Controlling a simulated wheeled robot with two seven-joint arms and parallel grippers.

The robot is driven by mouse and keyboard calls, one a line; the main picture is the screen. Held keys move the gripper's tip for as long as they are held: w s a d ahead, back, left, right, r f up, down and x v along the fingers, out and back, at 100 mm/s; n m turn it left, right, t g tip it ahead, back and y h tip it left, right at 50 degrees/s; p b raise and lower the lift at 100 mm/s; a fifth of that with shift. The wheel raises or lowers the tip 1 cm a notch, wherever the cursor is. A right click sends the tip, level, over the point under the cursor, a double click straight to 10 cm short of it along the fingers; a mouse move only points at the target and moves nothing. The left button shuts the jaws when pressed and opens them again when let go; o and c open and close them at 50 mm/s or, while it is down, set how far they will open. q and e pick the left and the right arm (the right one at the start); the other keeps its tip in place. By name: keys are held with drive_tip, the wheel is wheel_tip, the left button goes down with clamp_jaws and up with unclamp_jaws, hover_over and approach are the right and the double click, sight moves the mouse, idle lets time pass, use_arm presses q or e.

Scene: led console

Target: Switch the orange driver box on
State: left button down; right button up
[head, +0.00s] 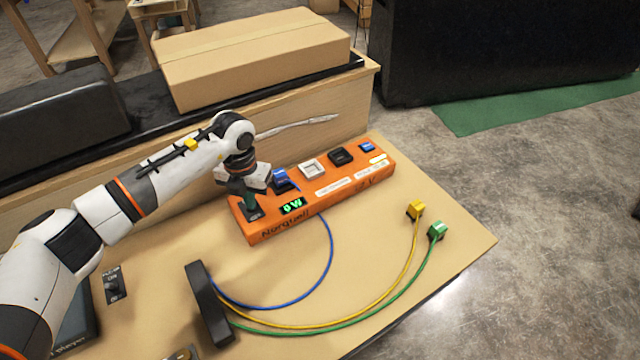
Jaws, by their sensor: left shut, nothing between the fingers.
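The orange driver box (335,200) lies on the tan table, with "Norquell" printed on its near side. Its small display (293,206) is lit with green characters that look like "0W". A dark switch (251,212) sits at the box's left end. My left gripper (248,195) is shut and empty, pointing down over that switch; its tips are at or just above it, and I cannot tell whether they touch. A blue plug (284,180), a white socket (312,168), a black socket (341,156) and another blue part (367,147) line the top. My right gripper is not in view.
A black block (209,305) on the table joins blue, yellow and green cables. The yellow plug (415,210) and green plug (437,231) lie loose at right. A cardboard box (255,60) stands on the ledge behind. A small switch plate (112,285) is at left.

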use_arm(q)
drive_tip(key=shift+r, duration=0.1)
wheel_tip(320, 180, up, 7)
drive_tip(key=p, duration=0.4)
drive_tip(key=shift+s+d+p, duration=0.25)
drive_tip(key=shift+s+p, duration=0.1)
drive_tip(key=shift+s, duration=0.1)
idle(0.6)
